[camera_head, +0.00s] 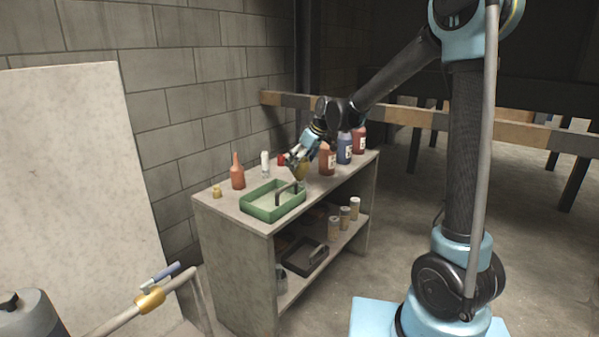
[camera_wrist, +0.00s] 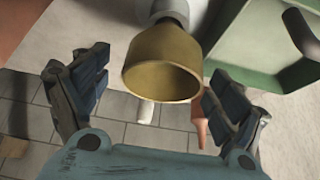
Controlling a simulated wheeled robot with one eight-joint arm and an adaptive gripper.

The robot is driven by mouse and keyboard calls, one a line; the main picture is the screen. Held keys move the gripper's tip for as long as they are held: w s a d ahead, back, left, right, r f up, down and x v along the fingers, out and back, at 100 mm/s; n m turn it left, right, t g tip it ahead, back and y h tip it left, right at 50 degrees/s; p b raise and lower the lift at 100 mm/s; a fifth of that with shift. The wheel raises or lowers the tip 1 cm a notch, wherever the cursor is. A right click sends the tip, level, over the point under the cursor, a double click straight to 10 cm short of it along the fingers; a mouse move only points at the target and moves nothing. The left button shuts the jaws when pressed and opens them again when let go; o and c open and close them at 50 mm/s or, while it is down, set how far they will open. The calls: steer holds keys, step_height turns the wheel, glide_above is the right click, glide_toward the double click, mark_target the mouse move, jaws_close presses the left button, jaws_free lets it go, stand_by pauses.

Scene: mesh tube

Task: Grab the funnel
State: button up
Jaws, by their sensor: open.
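The funnel (camera_wrist: 162,66) is a yellow-brown cone in the wrist view, its wide mouth facing the camera. It lies between the two open fingers of my gripper (camera_wrist: 158,95), with a gap on each side. In the head view the funnel (camera_head: 301,171) shows as a small yellow shape at my gripper (camera_head: 297,160), above the top of the shelf unit near the green tray. A grey-white part shows at the funnel's narrow end in the wrist view. My fingers partly hide the funnel in the head view.
The green tray (camera_head: 247,208) with a dark handle stands close beside the funnel on the shelf unit (camera_head: 232,238). An orange bottle (camera_head: 237,177) and a white bottle (camera_head: 265,163) stand behind the tray. Red and blue bottles (camera_head: 344,150) stand to the right.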

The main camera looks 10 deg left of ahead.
steer(key=shift+a+f, duration=0.1)
steer(key=shift+f, duration=0.15)
steer(key=shift+c, duration=0.3)
steer(key=c, duration=1.1)
steer(key=shift+r, duration=0.15)
